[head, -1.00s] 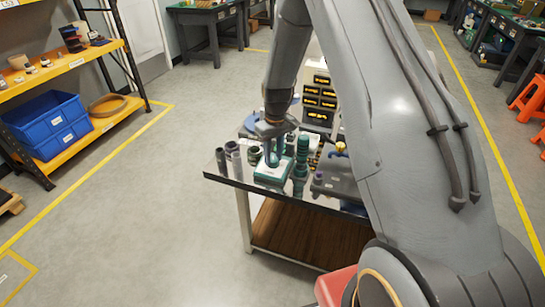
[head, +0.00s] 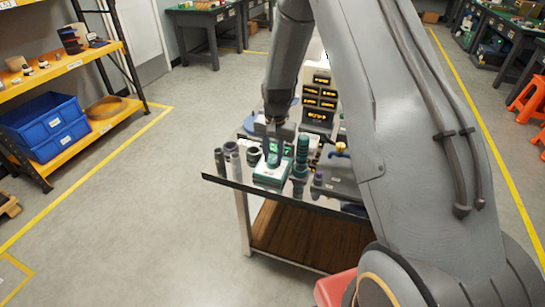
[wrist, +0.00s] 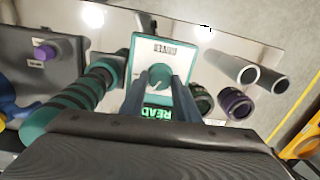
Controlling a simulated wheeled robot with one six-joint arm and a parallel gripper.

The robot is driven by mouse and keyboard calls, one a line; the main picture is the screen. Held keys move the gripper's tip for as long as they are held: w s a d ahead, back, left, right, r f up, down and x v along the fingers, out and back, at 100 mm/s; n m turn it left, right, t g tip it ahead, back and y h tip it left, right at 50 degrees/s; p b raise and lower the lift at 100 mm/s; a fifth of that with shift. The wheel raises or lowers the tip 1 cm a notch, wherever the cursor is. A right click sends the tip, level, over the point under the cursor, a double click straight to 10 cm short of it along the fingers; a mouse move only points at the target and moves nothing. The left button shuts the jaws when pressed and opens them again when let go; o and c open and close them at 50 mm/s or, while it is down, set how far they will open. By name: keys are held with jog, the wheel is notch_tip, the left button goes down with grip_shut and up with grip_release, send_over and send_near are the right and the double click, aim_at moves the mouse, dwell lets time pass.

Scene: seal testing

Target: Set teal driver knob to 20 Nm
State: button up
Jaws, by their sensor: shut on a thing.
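The teal knob (wrist: 159,74) sits on top of a white-and-teal box (wrist: 145,44), which has an upside-down label and a lit green display reading what looks like "READY". The box (head: 268,183) stands near the front edge of the table in the head view. My gripper (wrist: 160,82) points down at the box, with one finger on each side of the knob, shut on it. In the head view my gripper (head: 273,150) is directly over the box. A pale pointer line shows on the knob, but the scale around it is too small to read.
A ringed teal-and-black tool (wrist: 72,108) stands close beside the box. Grey tubes (wrist: 232,66) and dark round fittings (wrist: 236,103) stand on its other side. A grey fixture (wrist: 35,55) with a purple knob is farther off.

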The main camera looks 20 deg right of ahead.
aim_at(274, 160)
jog(key=shift+r+m, duration=0.1)
jog(key=shift+m, duration=0.7)
jog(key=shift+w, duration=0.1)
jog(key=o, duration=1.1)
jog(key=shift+c, duration=0.2)
jog(key=shift+d+r+b, duration=0.1)
jog(key=shift+r+b, duration=0.9)
jog(key=shift+r, duration=2.85)
